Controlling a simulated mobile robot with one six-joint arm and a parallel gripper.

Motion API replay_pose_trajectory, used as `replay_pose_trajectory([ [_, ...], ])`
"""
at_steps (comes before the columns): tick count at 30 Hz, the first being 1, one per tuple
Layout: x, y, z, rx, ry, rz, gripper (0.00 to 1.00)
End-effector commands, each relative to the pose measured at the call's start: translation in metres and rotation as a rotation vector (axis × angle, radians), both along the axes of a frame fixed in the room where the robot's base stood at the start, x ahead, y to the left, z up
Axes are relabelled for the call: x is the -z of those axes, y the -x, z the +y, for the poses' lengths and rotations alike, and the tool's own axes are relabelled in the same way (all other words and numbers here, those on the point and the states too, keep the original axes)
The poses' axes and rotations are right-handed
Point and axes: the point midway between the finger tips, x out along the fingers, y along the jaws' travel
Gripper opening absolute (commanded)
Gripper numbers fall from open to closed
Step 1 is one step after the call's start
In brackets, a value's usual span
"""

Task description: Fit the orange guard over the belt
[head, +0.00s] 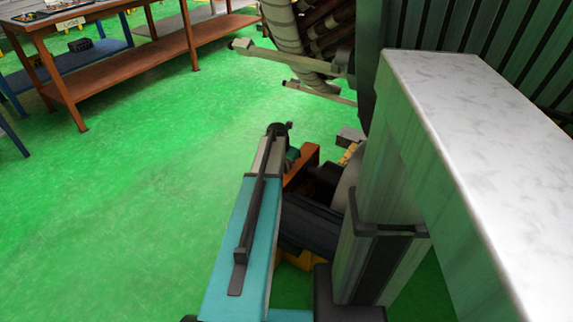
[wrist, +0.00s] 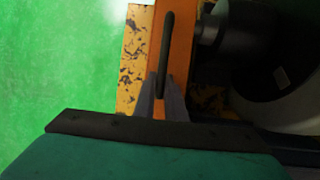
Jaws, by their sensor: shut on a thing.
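The orange guard (wrist: 182,45) is an upright orange panel with a dark bar handle (wrist: 167,45) in the wrist view. My gripper (wrist: 160,92) is shut on the handle, with a grey finger on each side of its lower end. In the head view an orange panel (head: 304,163), which looks like the guard, shows just beyond my teal arm; my fingertips are hidden there. I cannot make out the belt in either view. I cannot tell whether the guard touches the machine.
A worn yellow-orange frame (wrist: 132,75) lies left of the guard. A dark shaft (wrist: 222,30) and a pale round part (wrist: 285,90) are close on its right. A wooden workbench (head: 125,70) stands far left. Green floor (head: 120,200) is clear between.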

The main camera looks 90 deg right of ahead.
Motion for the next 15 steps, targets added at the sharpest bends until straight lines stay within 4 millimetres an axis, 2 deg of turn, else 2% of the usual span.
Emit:
replay_pose_trajectory([
  [15, 0.003, 0.0001, -0.0008, 0.0, 0.003, 0.001, 0.0],
])
